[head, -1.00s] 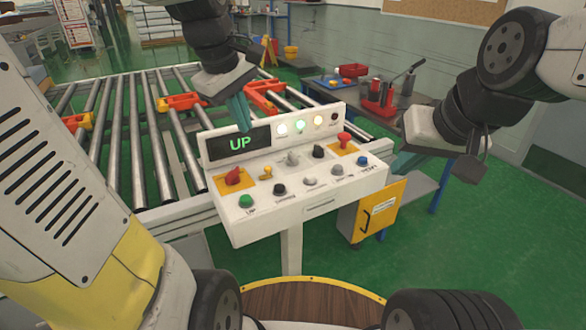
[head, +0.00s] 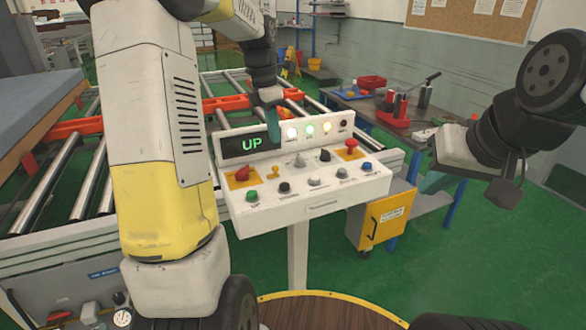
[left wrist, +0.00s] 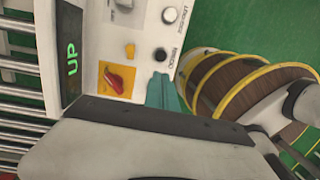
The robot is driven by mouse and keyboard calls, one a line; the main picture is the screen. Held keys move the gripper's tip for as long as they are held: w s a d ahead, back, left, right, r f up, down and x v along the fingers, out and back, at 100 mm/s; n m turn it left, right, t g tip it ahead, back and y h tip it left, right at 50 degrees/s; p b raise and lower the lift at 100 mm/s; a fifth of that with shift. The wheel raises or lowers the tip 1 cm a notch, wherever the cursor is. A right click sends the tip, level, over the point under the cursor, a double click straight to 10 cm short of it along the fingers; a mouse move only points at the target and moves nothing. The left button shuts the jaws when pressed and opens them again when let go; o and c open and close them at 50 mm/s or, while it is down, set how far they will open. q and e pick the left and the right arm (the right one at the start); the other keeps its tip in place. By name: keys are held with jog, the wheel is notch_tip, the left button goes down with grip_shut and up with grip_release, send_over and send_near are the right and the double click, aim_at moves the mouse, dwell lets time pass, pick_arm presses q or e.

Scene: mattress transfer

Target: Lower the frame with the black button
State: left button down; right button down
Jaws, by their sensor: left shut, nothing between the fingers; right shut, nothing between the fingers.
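The white control panel (head: 330,199) stands in the middle of the head view, its green display (head: 252,143) reading "UP". The black button (head: 284,187) is in the front row, right of the green button (head: 251,195); it also shows in the left wrist view (left wrist: 160,54). My left gripper (head: 273,128) has its teal fingers shut, pointing down over the display's right end. In the left wrist view its fingertips (left wrist: 164,80) appear just below the black button, with no contact visible. My right gripper (head: 432,182) is shut and empty, right of the panel.
A roller conveyor (head: 75,185) with orange brackets lies behind and left, with a blue-grey mattress (head: 35,100) at the left edge. A red knob (head: 241,174) and other controls crowd the panel. A tool table (head: 385,118) stands behind right. Green floor is open at right.

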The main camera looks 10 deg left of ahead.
aim_at(284, 184)
pick_arm(q)
jog(key=f, duration=0.4)
jog(key=d+f, duration=0.1)
jog(key=f, duration=0.9)
jog(key=shift+w+d, duration=0.1)
jog(key=shift+d, duration=0.3)
